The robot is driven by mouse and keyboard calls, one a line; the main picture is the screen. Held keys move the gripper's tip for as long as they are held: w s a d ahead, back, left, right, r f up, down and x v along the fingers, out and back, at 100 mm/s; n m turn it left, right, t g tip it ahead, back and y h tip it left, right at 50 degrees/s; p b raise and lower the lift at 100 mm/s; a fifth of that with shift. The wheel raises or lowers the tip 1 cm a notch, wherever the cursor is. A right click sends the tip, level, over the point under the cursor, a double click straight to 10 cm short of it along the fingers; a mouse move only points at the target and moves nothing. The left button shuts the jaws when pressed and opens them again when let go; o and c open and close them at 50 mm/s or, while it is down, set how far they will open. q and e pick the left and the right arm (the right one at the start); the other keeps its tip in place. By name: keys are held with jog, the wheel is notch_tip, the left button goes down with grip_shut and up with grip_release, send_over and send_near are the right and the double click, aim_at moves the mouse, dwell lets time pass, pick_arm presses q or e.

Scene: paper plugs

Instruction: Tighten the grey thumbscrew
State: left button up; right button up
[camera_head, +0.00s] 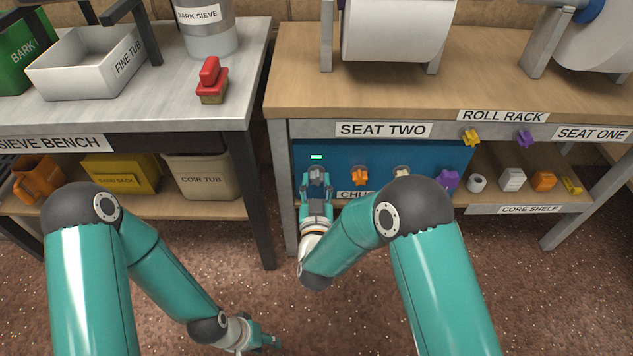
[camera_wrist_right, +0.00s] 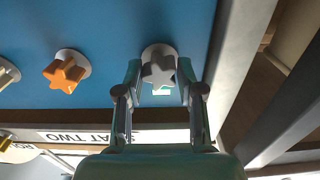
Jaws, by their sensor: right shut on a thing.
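The grey thumbscrew (camera_wrist_right: 159,70) is a star-shaped knob on a round pale collar on the blue panel (camera_wrist_right: 110,25). My right gripper (camera_wrist_right: 160,84) has one finger on each side of the knob and is shut on it. In the head view my right gripper (camera_head: 317,178) is at the left end of the blue panel (camera_head: 430,157), where it mostly hides the thumbscrew. A small green light (camera_head: 316,157) glows just above it. My left gripper (camera_head: 270,342) hangs low over the floor, far from the panel. Its fingers are too small to read.
An orange star knob (camera_wrist_right: 65,74) sits beside the grey one; it also shows in the head view (camera_head: 360,176). Table legs (camera_head: 280,190) stand close left of my right gripper. A sieve bench (camera_head: 195,95) is at left. A shelf (camera_head: 530,200) holds small parts at right.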

jog(key=o, duration=0.4)
grip_shut()
jog(key=m, duration=0.3)
jog(key=shift+m, duration=0.3)
jog(key=o, duration=0.7)
grip_release()
jog(key=shift+o, duration=0.2)
